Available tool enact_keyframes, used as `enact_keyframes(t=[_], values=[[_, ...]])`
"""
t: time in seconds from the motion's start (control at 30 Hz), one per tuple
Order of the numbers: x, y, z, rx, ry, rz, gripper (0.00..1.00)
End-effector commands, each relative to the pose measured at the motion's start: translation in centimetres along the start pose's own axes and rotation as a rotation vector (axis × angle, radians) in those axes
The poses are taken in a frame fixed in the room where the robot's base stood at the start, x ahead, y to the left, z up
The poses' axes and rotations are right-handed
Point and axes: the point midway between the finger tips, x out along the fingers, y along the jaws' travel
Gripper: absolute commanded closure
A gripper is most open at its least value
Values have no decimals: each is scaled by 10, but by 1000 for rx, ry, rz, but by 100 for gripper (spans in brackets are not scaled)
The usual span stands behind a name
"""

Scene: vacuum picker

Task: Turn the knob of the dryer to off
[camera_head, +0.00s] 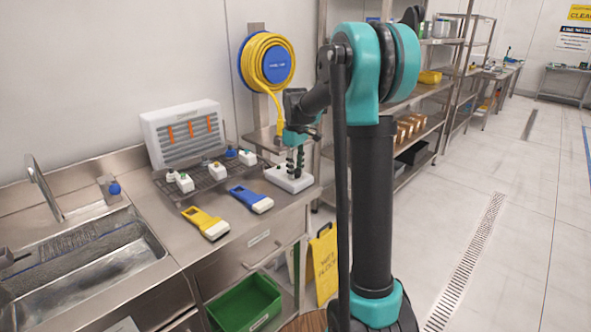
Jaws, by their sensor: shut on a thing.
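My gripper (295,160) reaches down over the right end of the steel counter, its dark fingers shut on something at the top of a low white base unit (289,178). The white base looks like the dryer, though I cannot be sure from its shape alone. The knob is hidden by the fingers, so its setting cannot be read. A grey and white slatted unit (182,125) with orange strips stands at the back of the counter.
A yellow tool (205,222) and a blue tool (250,198) lie on the counter. Small white bottles stand on a dark rack (205,182). A sink (75,262) is at left, a yellow hose reel (267,62) on the wall, a yellow floor sign (324,262) below.

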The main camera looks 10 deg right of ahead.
Motion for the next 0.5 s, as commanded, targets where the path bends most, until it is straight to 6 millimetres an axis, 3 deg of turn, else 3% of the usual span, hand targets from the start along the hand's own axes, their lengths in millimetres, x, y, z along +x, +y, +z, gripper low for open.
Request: enact_keyframes(t=[0.5], values=[[0,0,-1,-157,1,1,98]])
